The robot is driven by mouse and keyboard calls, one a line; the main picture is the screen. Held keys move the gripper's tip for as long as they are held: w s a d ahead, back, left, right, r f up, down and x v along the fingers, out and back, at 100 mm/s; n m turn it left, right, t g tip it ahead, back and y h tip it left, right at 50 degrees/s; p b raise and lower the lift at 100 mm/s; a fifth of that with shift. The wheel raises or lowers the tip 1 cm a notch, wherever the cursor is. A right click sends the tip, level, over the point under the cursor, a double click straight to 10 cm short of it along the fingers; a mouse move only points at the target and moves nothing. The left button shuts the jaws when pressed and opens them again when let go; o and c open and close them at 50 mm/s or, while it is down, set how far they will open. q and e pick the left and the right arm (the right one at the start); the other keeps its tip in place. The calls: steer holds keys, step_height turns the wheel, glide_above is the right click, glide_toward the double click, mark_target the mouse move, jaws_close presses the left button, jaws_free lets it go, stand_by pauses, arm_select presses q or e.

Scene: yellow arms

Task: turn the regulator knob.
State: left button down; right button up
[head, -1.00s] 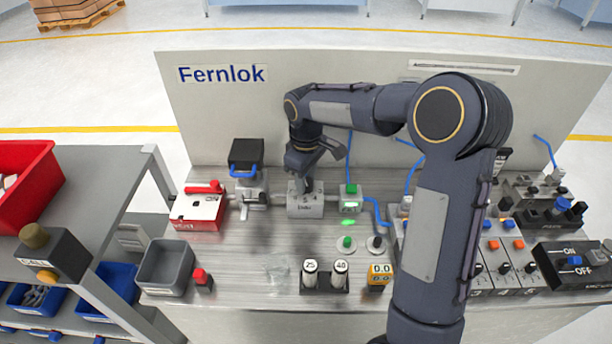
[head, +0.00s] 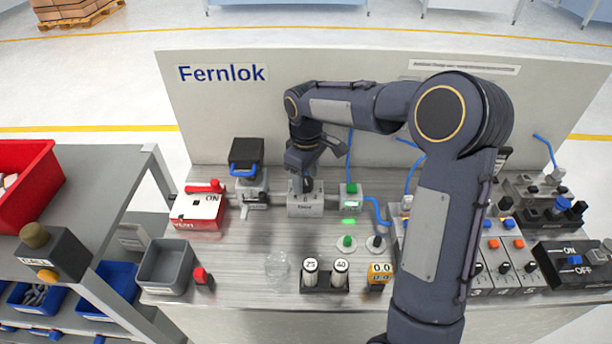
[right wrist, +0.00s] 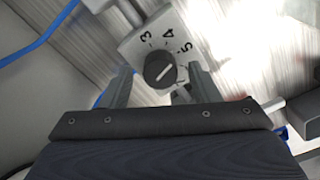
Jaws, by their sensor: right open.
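The regulator knob (right wrist: 160,70) is a dark round knob with a white pointer line, on a grey block with the printed numbers 3, 4 and 5. Its pointer slants up and right, on the side of the 5. In the head view the grey regulator block (head: 305,206) stands at the back of the bench, and my gripper hides the knob. My right gripper (head: 306,186) points down over the block. In the right wrist view its two fingers (right wrist: 159,88) are apart, one on each side of the knob. I cannot tell whether they touch it. My left gripper is not in view.
A red-and-white valve box (head: 196,212) and a blue-handled black unit (head: 246,156) stand left of the regulator. A green-lit block (head: 351,203) with blue hose is close on the right. A display (head: 380,268) reads 0.0. A grey bin (head: 165,268) sits front left.

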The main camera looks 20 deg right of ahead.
mark_target(306, 180)
step_height(306, 180, up, 7)
steer(key=shift+r, duration=0.3)
stand_by(0.4)
steer(key=shift+s+r, duration=0.1)
steer(key=s+r+m+t+y, duration=0.3)
steer(key=s+m+t, duration=0.15)
steer(key=s, duration=1.45)
steer(key=s+a+f+m+t, duration=0.1)
steer(key=s+a+f+m, duration=0.2)
steer(key=s, duration=0.4)
steer(key=shift+s+a+f+m+y, duration=0.4)
steer(key=shift+f+m, duration=0.15)
steer(key=shift+f, duration=0.3)
steer(key=shift+c, duration=0.3)
